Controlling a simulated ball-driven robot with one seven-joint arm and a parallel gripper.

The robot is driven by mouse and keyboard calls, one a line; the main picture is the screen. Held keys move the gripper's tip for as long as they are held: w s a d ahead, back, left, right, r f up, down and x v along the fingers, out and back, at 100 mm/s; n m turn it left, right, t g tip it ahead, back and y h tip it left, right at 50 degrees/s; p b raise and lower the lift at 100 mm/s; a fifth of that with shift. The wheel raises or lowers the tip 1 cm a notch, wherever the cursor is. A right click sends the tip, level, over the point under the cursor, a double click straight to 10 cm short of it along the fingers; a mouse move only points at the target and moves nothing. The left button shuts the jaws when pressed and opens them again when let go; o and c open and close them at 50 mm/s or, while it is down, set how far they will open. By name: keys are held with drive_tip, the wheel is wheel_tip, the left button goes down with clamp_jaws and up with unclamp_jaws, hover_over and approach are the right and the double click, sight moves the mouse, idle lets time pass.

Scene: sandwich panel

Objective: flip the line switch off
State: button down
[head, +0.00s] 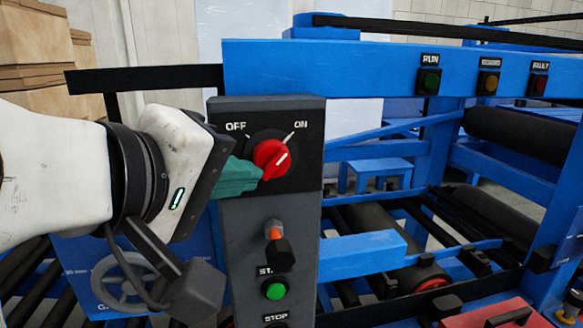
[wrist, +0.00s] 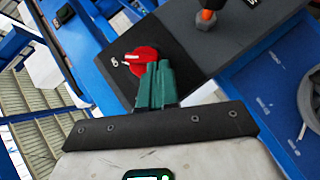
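The line switch is a red rotary knob (head: 272,158) on a dark upright panel (head: 310,150), with OFF marked at upper left and ON at upper right. Its white mark points up and right, toward ON. My gripper (head: 256,176) has green fingers and reaches in from the left, with its tips at the knob's lower left edge. In the wrist view, the fingers (wrist: 156,66) lie side by side with no clear gap, just in front of the red knob (wrist: 140,57). They overlap part of it; I cannot tell whether they touch it.
Below the knob are an orange-and-black toggle (head: 277,245), a green start button (head: 275,290) and a partly cut-off STOP label (head: 276,318). A blue bar (head: 360,255) juts out to the right. Blue conveyor frames with rollers (head: 510,135) fill the right side.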

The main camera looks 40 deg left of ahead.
drive_tip(key=shift+w+d+f+n+t+h+p, duration=0.15)
drive_tip(key=shift+f+n+t, duration=0.25)
drive_tip(key=shift+n+t, duration=0.3)
drive_tip(key=shift+a+f+n+t+h+p, duration=0.15)
drive_tip(key=shift+f+n+t, duration=0.3)
drive_tip(key=shift+t, duration=0.35)
idle(1.8)
drive_tip(key=shift+w+d+f+n+t, duration=0.1)
drive_tip(key=shift+d+f+n+t, duration=0.1)
drive_tip(key=shift+n+t, duration=0.3)
drive_tip(key=shift+w+d+f+n+t+y+b, duration=0.15)
drive_tip(key=shift+f+n+t+y+b, duration=0.1)
drive_tip(key=shift+n+t, duration=0.45)
drive_tip(key=shift+w+d+f+n+t+y+b, duration=0.15)
drive_tip(key=shift+f+n+t, duration=0.1)
drive_tip(key=shift+n+t, duration=0.4)
drive_tip(key=shift+w+f+n+t, duration=0.15)
drive_tip(key=shift+n+t, duration=0.1)
drive_tip(key=shift+n, duration=0.45)
drive_tip(key=shift+w+d+f+n+t+y+b, duration=0.2)
drive_tip(key=shift+n+t+y+b, duration=0.2)
drive_tip(key=shift+n+y, duration=0.4)
drive_tip(key=shift+w+d+f+n+t+y+b, duration=0.1)
drive_tip(key=shift+w+d+n+t+y+b, duration=0.3)
drive_tip(key=shift+n, duration=0.7)
drive_tip(key=shift+s+a, duration=0.2)
drive_tip(key=shift+a, duration=0.05)
